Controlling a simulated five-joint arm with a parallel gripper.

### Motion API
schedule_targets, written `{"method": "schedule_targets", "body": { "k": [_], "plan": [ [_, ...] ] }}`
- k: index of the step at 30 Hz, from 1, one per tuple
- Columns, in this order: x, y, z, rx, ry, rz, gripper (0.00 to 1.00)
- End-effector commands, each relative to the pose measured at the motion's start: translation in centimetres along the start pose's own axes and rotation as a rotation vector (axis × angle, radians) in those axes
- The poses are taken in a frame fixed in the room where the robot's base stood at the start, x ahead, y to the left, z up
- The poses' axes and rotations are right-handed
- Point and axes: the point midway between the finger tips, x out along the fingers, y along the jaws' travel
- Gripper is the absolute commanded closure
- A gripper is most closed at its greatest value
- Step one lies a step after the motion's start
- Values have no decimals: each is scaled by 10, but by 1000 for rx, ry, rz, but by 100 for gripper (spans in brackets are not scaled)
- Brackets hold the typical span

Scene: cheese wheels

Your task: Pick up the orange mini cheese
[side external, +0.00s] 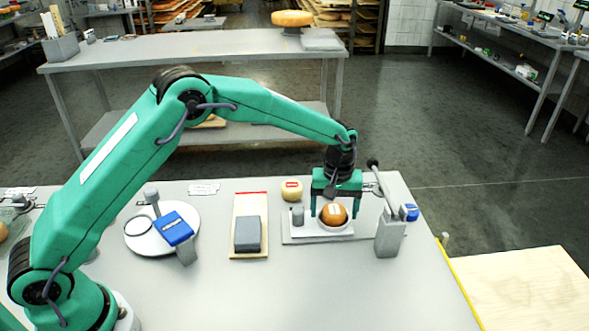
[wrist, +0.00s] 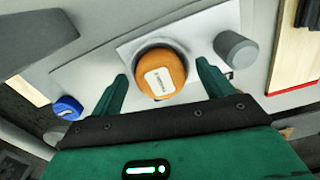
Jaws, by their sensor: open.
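The orange mini cheese (side external: 334,213) is a small round with a pale label, sitting in a shallow white dish (side external: 346,229) on a light board. In the wrist view the orange mini cheese (wrist: 160,74) lies between and just beyond my fingertips, label facing the camera. My gripper (side external: 337,203) is open and low over the cheese, pointing down. In the wrist view, my gripper (wrist: 162,75) has one green finger on each side of the cheese, with a gap visible on both sides. The cheese's far side is hidden in the side view.
A grey cylinder (side external: 297,215) stands close left of the cheese; it also shows in the wrist view (wrist: 236,49). A pale yellow cheese (side external: 292,190) with a red label sits behind it. A grey lever stand (side external: 390,236) with a blue part is close on the right.

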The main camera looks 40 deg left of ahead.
Motion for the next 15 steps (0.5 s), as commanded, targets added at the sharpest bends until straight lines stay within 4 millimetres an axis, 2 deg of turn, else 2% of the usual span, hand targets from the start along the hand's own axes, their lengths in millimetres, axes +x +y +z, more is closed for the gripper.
{"method": "schedule_targets", "body": {
  "k": [12,15],
  "plan": [
    [0,0,0,0,0,0,20],
    [0,0,0,0,0,0,38]
  ]
}}
